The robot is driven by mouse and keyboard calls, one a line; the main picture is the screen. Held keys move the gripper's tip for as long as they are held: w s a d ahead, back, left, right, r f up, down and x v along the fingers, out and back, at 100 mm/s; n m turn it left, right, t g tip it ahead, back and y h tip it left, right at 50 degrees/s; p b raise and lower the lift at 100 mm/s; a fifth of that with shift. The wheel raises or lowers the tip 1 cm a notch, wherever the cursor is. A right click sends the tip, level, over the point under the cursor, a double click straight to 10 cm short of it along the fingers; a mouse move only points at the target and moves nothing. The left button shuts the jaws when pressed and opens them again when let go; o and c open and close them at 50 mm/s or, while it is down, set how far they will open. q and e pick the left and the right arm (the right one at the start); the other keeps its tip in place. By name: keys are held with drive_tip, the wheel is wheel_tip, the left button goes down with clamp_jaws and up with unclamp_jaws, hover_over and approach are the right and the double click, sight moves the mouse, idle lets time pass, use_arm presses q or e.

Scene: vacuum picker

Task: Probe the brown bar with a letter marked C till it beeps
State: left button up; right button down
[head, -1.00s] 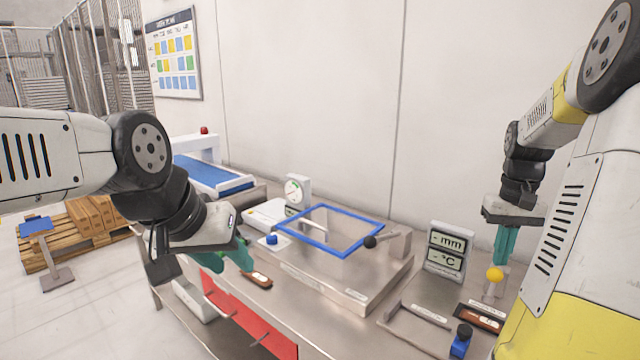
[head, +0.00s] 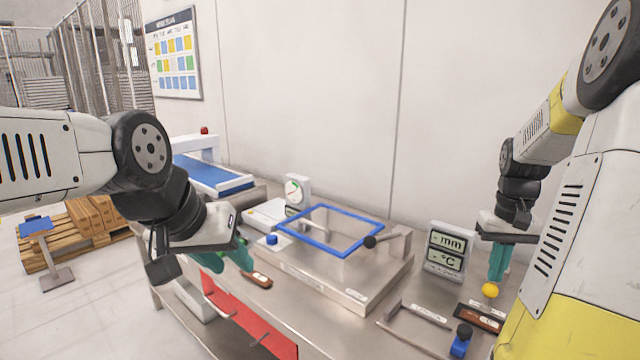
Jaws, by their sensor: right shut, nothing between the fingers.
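A brown bar (head: 483,318) lies on the bench at the right, partly hidden by my arm; I cannot read a letter on it. A yellow ball (head: 490,290) on a short probe stands just behind it. My right gripper (head: 496,279) is shut and empty, pointing down, its tips at the top of the ball and seemingly touching it. The meter (head: 446,250) beside it shows dashes with mm and °C.
A blue-framed clear panel (head: 330,230) with a dark-knobbed lever (head: 370,242) stands on a metal block mid-bench. A blue-topped knob (head: 461,340) is at the front right. Red panels (head: 250,325) hang below the front edge.

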sight(492, 285)
drive_tip(key=shift+f, duration=0.1)
drive_tip(key=shift+s+a+f, duration=0.15)
drive_tip(key=shift+s+f, duration=0.05)
drive_tip(key=shift+f, duration=0.2)
drive_tip(key=shift+s+a+f, duration=0.15)
drive_tip(key=shift+f, duration=0.4)
drive_tip(key=shift+s+a+f, duration=0.2)
drive_tip(key=shift+s+f, duration=0.05)
drive_tip(key=shift+f, duration=0.45)
drive_tip(key=shift+s+a+f, duration=0.1)
drive_tip(key=shift+f, duration=0.05)
drive_tip(key=shift+f, duration=0.1)
